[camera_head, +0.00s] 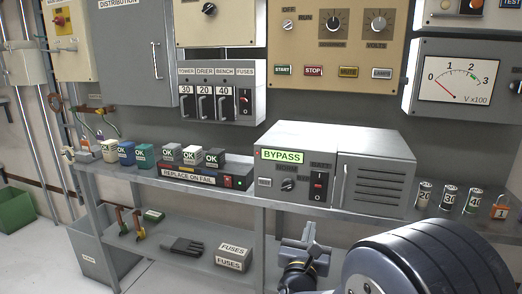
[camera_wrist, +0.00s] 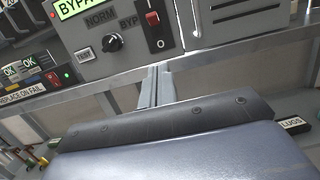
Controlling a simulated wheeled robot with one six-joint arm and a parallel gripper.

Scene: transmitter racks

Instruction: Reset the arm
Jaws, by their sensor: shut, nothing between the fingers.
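My gripper (camera_head: 307,240) is low in front of the bench in the head view, below the grey bypass box. It is shut and empty. In the wrist view its narrow grey fingers (camera_wrist: 156,80) lie close together, pointing at the bench edge. My arm, dark blue-grey, is folded at the bottom right of the head view and hides part of the lower shelf. A dark bolted plate and a blue-grey part of mine fill the bottom of the wrist view.
The bench (camera_head: 220,187) carries the bypass box (camera_head: 300,160), several labelled modules in a "replace on fail" rack (camera_head: 190,175), several small cans (camera_head: 448,197) and an orange padlock (camera_head: 500,208). Panels line the wall above.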

